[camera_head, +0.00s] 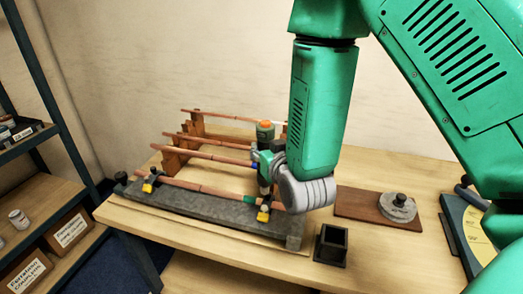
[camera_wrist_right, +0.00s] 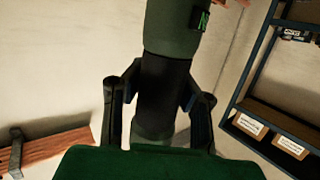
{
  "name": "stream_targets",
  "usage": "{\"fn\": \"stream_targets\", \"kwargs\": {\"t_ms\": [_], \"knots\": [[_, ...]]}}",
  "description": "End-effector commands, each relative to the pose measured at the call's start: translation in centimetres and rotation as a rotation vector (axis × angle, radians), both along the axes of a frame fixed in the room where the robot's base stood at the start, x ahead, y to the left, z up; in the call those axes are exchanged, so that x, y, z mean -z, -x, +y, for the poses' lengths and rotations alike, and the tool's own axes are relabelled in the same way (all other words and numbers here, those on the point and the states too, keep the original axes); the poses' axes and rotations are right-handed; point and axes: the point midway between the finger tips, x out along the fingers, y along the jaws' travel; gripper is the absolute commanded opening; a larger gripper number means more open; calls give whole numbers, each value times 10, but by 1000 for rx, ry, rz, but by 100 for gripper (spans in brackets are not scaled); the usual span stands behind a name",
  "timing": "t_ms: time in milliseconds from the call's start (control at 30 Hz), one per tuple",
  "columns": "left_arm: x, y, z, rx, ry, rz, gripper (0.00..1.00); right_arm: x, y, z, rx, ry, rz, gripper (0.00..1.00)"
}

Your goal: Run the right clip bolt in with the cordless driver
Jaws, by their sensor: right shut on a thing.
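My right gripper (camera_head: 268,158) is shut on the cordless driver (camera_head: 264,180), which is green with an orange end (camera_head: 265,129) uppermost. In the right wrist view, the fingers (camera_wrist_right: 160,90) close on both sides of the driver's dark grip (camera_wrist_right: 165,98). The driver stands roughly upright, its lower end just above or at the right clip (camera_head: 263,214), a yellow and dark piece on the front copper pipe (camera_head: 203,189). The bolt itself is too small to make out, and I cannot tell whether the driver touches it. The left clip (camera_head: 148,187) sits farther left. My left gripper is out of view.
The grey slab (camera_head: 205,207) lies along the bench's (camera_head: 385,240) front, with wooden pipe supports (camera_head: 175,160) behind. A black square holder (camera_head: 331,243) and a brown board (camera_head: 355,204) bearing a round grey weight (camera_head: 398,204) are to the right. Shelving (camera_head: 40,205) stands at left.

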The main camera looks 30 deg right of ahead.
Motion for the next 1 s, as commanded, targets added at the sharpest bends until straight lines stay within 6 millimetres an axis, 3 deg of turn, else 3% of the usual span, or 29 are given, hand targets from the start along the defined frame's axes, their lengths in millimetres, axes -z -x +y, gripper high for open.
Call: {"fn": "stream_targets", "kwargs": {"t_ms": [533, 1000], "knots": [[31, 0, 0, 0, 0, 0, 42, 46, -1, 0, -1, 1, -3, 0], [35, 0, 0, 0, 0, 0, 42, 50, -2, 0, -1, 1, -3, 0]]}}
